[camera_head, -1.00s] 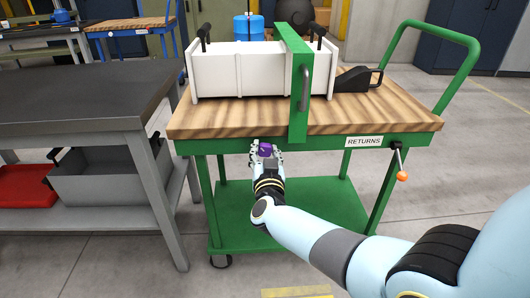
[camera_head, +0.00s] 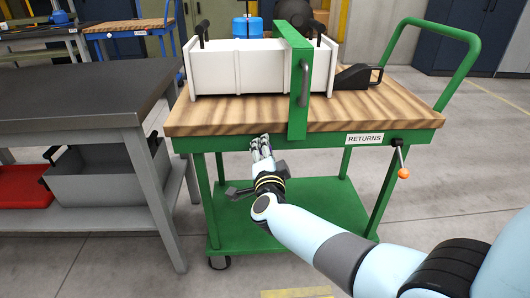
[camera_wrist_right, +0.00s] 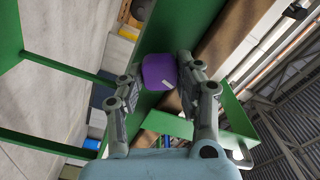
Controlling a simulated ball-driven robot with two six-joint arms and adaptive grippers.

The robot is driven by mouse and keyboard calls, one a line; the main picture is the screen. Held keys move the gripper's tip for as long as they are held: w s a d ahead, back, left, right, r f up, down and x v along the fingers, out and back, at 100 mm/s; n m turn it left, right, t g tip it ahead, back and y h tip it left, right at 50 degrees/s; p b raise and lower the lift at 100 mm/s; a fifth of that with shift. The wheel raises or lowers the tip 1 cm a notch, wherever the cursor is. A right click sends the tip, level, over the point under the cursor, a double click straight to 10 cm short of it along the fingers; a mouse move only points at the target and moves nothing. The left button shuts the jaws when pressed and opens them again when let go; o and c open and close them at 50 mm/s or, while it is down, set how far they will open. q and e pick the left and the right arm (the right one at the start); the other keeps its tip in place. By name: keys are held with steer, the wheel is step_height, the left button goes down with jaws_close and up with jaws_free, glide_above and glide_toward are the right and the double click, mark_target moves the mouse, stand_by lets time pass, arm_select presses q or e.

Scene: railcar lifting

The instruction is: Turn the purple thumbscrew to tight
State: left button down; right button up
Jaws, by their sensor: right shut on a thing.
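The purple thumbscrew (camera_wrist_right: 160,71) shows in the right wrist view, at the green cart's edge, between the two fingertips of my right gripper (camera_head: 262,146). My right gripper is shut on it. In the head view the gripper points up at the front edge of the cart, left of the green upright strap. There the fingers hide nearly all of the thumbscrew. I cannot read any tight mark. My left gripper is not in view.
The green cart (camera_head: 225,142) has a wooden top bearing a long white box (camera_head: 240,70) under a green strap (camera_head: 297,115). A black wedge (camera_head: 354,78) lies right of the box. An orange-knobbed crank (camera_head: 402,173) hangs at the right. A grey workbench (camera_head: 70,95) stands left.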

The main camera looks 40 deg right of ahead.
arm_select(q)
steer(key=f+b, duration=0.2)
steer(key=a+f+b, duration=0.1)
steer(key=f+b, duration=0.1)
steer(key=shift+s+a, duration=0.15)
arm_select(e)
steer(key=m, duration=1.2)
steer(key=shift+s+f, duration=0.1)
steer(key=shift+f, duration=0.2)
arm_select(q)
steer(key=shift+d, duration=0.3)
arm_select(e)
steer(key=o, duration=1.1)
steer(key=shift+r, duration=0.1)
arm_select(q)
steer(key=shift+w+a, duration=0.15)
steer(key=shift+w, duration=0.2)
arm_select(e)
steer(key=v, duration=1.2)
steer(key=shift+a, duration=0.1)
